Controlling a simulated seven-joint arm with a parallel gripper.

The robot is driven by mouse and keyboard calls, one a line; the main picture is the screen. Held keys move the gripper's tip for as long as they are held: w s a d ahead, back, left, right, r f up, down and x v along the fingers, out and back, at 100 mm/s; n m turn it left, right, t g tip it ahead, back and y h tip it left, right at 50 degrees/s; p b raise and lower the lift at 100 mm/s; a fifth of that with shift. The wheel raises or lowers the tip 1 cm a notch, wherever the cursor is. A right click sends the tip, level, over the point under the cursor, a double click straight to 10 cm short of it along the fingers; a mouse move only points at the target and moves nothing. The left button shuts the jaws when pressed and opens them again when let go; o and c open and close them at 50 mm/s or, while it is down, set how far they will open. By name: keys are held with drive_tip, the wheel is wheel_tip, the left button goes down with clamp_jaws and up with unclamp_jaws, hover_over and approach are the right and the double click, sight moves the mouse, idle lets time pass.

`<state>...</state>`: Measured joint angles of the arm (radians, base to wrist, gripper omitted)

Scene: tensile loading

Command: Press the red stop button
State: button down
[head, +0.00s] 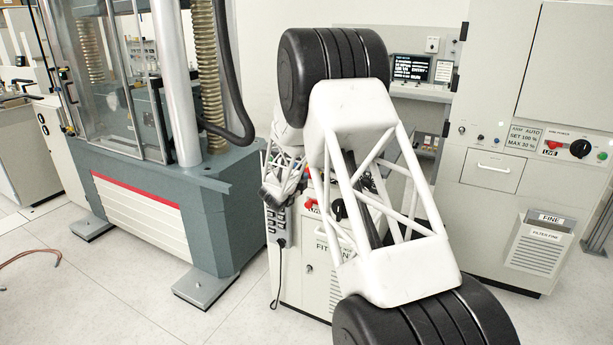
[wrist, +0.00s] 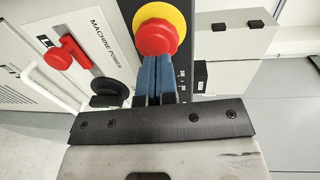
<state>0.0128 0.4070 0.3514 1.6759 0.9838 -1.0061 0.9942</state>
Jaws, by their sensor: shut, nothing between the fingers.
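The red stop button (wrist: 156,36) is a round red cap on a yellow ring, set on a dark panel, near the top middle of the wrist view. My gripper (wrist: 157,60) is shut and empty, its two blue fingers side by side. The fingertips overlap the lower edge of the red cap in the wrist view. I cannot tell whether they touch it. In the head view I cannot make out the stop button; my arm covers much of that area.
Beside the stop button, a plate marked MACHINE POWER carries a red switch (wrist: 65,52) and a black knob (wrist: 109,90). In the head view a testing frame (head: 150,190) stands left and a tall cabinet (head: 510,190) right. Open floor (head: 100,285) lies at front left.

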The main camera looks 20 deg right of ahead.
drive_tip(key=v, duration=1)
drive_tip(key=shift+a, duration=0.2)
drive_tip(key=shift+s, duration=0.15)
drive_tip(key=s+a+r+n+y, duration=0.4)
drive_tip(key=s+r+n+y, duration=0.2)
drive_tip(key=s+r+n, duration=0.3)
drive_tip(key=s+a+r+n+y, duration=0.4)
drive_tip(key=s+r+n+y, duration=0.25)
drive_tip(key=s, duration=0.45)
drive_tip(key=s+d+n+g, duration=0.1)
drive_tip(key=s+n+g, duration=0.3)
drive_tip(key=s, duration=1.6)
drive_tip(key=s+d+f+n+g, duration=0.1)
drive_tip(key=s+n+g, duration=0.4)
drive_tip(key=s, duration=1.5)
drive_tip(key=shift+n+h, duration=0.35)
drive_tip(key=shift+n, duration=0.9)
drive_tip(key=shift+d+f, duration=0.1)
